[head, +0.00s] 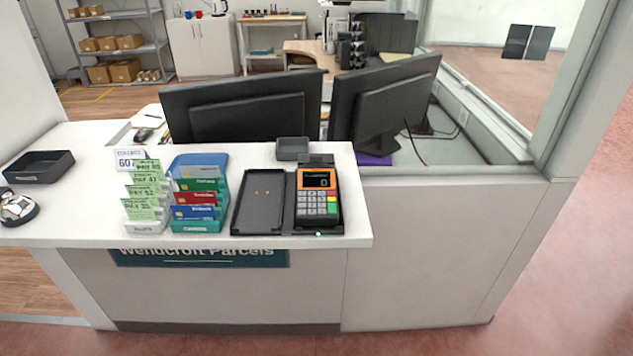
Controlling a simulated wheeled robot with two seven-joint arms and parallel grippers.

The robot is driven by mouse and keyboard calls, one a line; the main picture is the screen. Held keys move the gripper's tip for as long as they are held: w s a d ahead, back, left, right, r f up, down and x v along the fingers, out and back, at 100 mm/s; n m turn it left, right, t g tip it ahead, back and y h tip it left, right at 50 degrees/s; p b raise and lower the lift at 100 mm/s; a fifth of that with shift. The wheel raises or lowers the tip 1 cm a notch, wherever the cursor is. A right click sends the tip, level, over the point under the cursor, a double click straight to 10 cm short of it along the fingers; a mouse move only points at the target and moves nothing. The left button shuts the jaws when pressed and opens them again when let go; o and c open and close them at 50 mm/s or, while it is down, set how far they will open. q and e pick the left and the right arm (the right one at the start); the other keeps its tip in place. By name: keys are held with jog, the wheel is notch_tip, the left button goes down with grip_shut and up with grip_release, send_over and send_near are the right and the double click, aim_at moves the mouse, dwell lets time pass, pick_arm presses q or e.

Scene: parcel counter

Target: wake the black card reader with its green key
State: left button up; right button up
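A card reader (319,181) stands near the right end of the white counter. Its face is orange around a dark screen that reads 0, and it sits in a black holder. Grey number keys fill its lower half, with coloured keys down the right side. The green key (332,208) is the lowest of these. To its left is a flat black cradle (260,200), empty, with small gold contacts. I see no other card reader, and no all-black one. Neither of my grippers is in view.
Left of the cradle stand a card rack (196,226) and a rack of green price slips (146,226). A small black tray (292,149) sits behind. Two monitors (240,105) back the counter. A bell (16,207) and black tray (38,167) are far left.

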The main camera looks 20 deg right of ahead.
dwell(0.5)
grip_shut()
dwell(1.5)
